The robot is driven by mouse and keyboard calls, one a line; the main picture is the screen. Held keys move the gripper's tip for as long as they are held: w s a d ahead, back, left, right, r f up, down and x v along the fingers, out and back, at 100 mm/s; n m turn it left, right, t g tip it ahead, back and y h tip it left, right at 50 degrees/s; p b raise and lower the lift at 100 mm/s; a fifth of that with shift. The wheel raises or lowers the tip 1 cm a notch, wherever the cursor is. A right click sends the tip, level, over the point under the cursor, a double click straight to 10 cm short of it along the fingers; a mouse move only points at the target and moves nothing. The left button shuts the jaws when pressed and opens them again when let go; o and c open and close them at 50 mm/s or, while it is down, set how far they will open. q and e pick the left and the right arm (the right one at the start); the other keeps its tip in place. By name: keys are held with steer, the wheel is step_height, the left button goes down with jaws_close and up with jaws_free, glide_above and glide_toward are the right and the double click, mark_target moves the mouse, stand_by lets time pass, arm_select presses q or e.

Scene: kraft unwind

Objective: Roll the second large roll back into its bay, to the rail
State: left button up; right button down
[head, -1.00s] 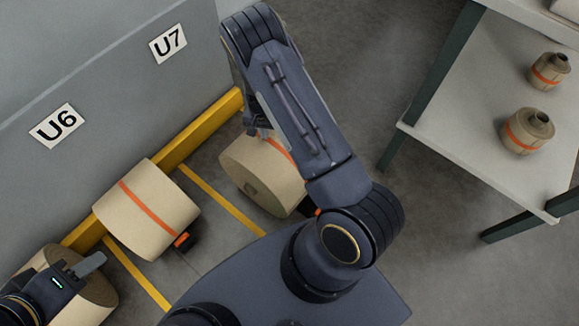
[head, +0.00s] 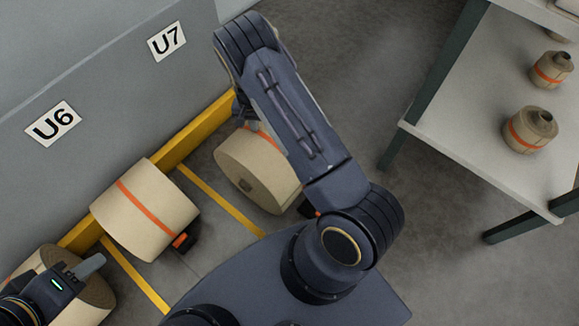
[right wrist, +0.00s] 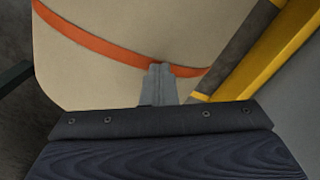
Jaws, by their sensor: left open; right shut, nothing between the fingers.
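Three large kraft rolls with orange bands lie along the yellow rail (head: 182,150). The right-hand roll (head: 252,168) stands below the U7 label with a strip of floor between it and the rail. My right forearm covers its upper right side. My right gripper is hidden behind that arm in the head view. In the right wrist view, its shut fingers (right wrist: 159,85) are at the roll's banded side (right wrist: 110,65), with nothing between them; contact is unclear. The middle roll (head: 143,208) lies against the rail. My left gripper (head: 85,270) is open above the lower left roll (head: 92,298).
A black and orange chock (head: 183,242) sits beside the middle roll. Another dark piece (head: 308,208) shows partly behind my right arm. Yellow floor lines (head: 222,205) divide the bays. A pale table (head: 450,130) with small rolls stands right. The grey wall (head: 100,60) is behind the rail.

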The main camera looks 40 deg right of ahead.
steer(key=shift+w+a+f+b, duration=0.1)
steer(key=shift+w+a+b, duration=0.1)
steer(key=shift+w+b, duration=0.35)
steer(key=shift+w+a+f+b, duration=0.15)
steer(key=shift+w+a+b, duration=0.1)
steer(key=shift+w, duration=0.6)
steer(key=shift+w+a+f+b, duration=0.1)
steer(key=shift+w+a+b, duration=0.1)
steer(key=shift+w+b, duration=0.35)
steer(key=shift+w, duration=0.15)
steer(key=shift+r, duration=0.2)
step_height(320, 180, up, 5)
steer(key=p, duration=0.3)
steer(key=shift+f, duration=0.1)
steer(key=shift+p, duration=0.3)
